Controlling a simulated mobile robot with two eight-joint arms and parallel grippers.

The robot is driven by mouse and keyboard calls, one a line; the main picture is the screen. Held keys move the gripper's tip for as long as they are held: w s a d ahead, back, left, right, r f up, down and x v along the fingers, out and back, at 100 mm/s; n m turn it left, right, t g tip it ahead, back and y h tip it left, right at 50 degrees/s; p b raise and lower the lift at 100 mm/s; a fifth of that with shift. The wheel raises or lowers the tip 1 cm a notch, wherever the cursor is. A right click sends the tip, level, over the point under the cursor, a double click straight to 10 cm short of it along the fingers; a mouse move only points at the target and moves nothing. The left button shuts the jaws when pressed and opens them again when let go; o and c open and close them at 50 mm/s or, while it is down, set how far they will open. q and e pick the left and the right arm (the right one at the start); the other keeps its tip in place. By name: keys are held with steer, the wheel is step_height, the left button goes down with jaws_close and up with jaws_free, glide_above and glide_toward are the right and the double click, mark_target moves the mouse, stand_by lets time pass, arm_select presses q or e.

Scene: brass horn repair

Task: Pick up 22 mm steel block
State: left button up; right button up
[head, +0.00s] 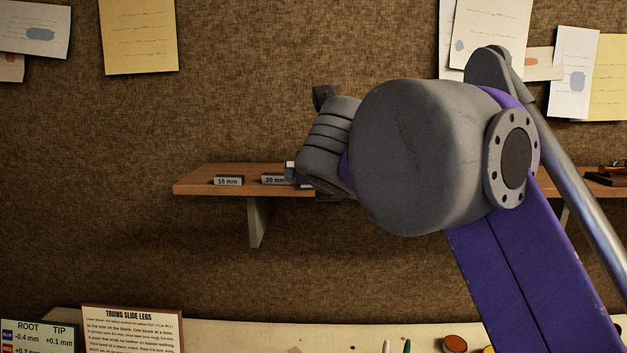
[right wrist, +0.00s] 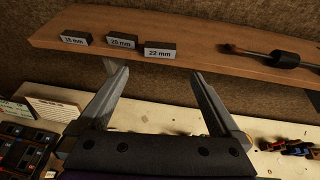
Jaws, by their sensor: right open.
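The 22 mm steel block (right wrist: 160,51) is a small dark block with a white "22 mm" label, standing at the front edge of a wooden shelf (right wrist: 200,60). My right gripper (right wrist: 156,73) is open and empty, its two fingers spread, with the block showing between and beyond the fingertips in the right wrist view. In the head view my right arm covers most of that block, and the gripper (head: 292,170) is mostly hidden behind its own wrist at the shelf. My left gripper is not in view.
The 20 mm block (head: 274,180) and 18 mm block (head: 228,181) stand left of it on the shelf (head: 195,188). A dark tool with a rod (right wrist: 270,57) lies to the right. Below is a pale bench (head: 230,322) with cards and small items.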

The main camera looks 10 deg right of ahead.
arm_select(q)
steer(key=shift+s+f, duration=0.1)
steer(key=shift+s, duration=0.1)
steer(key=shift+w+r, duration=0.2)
arm_select(e)
steer(key=x, duration=1)
steer(key=shift+w+r, duration=0.2)
steer(key=shift+r, duration=0.15)
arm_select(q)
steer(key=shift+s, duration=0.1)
arm_select(e)
steer(key=shift+s, duration=0.1)
steer(key=c, duration=1.5)
steer(key=shift+r, duration=0.15)
